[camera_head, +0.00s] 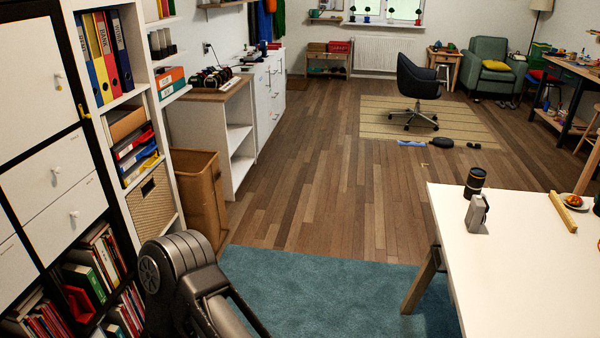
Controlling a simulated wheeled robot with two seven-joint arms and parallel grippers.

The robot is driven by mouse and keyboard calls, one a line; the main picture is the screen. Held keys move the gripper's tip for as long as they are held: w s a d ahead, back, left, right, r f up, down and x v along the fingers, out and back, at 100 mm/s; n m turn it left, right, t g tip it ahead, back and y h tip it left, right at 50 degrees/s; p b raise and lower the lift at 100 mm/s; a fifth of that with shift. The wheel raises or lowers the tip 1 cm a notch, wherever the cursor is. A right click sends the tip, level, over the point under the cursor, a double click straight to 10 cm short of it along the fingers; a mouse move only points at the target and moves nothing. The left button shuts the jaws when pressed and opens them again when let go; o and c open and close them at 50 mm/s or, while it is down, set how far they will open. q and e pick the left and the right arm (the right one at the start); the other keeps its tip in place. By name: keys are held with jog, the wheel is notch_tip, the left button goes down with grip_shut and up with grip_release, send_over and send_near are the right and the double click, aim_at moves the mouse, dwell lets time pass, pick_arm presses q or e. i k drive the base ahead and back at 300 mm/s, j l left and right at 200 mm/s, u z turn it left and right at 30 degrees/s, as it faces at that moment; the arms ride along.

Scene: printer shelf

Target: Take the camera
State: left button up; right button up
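A small grey, box-like object (477,212) with a dark side stands upright on the white table (520,280) at the right; it may be the camera, but it is too small to be sure. A black cylinder (475,180) with a lighter band, like a lens or a cup, stands just behind it. My dark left arm (185,275) comes in at the bottom left, over the rug and far from the table. Its gripper is outside the picture. My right arm and gripper do not show.
A yellow bar (563,212) and a plate with food (574,201) lie farther right on the table. Its front part is bare. A blue rug (330,290) and open wood floor lie left of it. Shelves with binders (105,50) and a cardboard box (200,190) line the left.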

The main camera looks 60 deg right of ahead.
aim_at(475, 216)
jog(key=z, duration=3.2)
jog(key=i+j+z, duration=0.15)
jog(key=j, duration=0.2)
jog(key=i+j+z, duration=0.15)
jog(key=i+j, duration=0.15)
jog(key=i+j+z, duration=0.1)
jog(key=j, duration=0.4)
jog(key=i+j+z, duration=0.15)
jog(key=j, duration=0.25)
jog(key=i+j+z, duration=0.15)
jog(key=j, duration=0.3)
jog(key=i+j+z, duration=0.15)
jog(key=j, duration=0.3)
jog(key=i+j+z, duration=0.15)
jog(key=j, duration=0.3)
jog(key=i+j+z, duration=0.1)
jog(key=j, duration=0.4)
